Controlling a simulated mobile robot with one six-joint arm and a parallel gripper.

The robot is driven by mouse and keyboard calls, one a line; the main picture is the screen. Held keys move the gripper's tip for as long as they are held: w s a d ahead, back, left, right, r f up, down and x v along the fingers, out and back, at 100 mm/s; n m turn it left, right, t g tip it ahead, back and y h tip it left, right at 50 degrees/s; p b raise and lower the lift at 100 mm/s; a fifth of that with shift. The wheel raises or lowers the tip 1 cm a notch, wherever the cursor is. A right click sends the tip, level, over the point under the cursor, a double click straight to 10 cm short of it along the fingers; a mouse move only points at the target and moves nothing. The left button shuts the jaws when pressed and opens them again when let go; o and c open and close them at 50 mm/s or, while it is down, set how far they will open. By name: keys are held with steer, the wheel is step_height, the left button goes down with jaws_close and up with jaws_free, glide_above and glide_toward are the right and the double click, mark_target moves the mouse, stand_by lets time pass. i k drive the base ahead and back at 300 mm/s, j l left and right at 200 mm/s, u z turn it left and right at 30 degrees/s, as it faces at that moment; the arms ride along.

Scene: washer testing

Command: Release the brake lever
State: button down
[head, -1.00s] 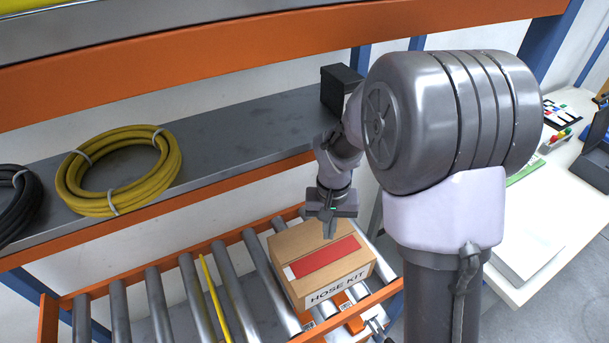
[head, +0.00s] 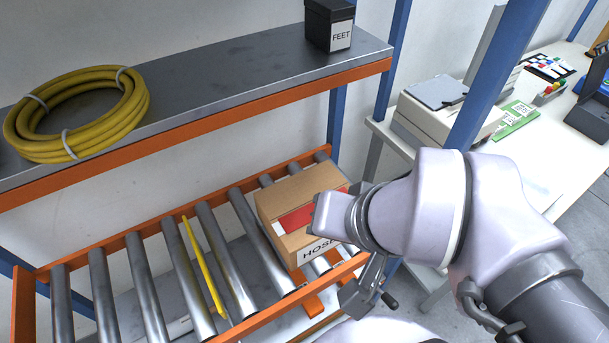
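A grey metal shape (head: 362,292) hangs beside the right end of the roller conveyor's front orange rail, below my arm's wrist. It looks like my gripper, seen from above and partly covered by my arm; its fingertips do not show clearly. A short dark rod with a rounded end (head: 389,301) sticks out at its right and looks like the brake lever's handle. I cannot tell whether the gripper touches it. The lever's base is hidden.
A cardboard hose kit box (head: 290,198) sits on the rollers, close behind my wrist. A yellow strip (head: 204,268) lies between rollers. The shelf above holds a yellow hose coil (head: 136,98) and a black FEET box (head: 329,24). A white table (head: 556,135) stands right.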

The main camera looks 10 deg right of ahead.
mark_target(390, 302)
steer(key=k+l, duration=0.25)
steer(key=k, duration=0.15)
steer(key=k+l, duration=0.25)
steer(key=k, duration=0.2)
steer(key=k+l, duration=0.3)
steer(key=k, duration=0.1)
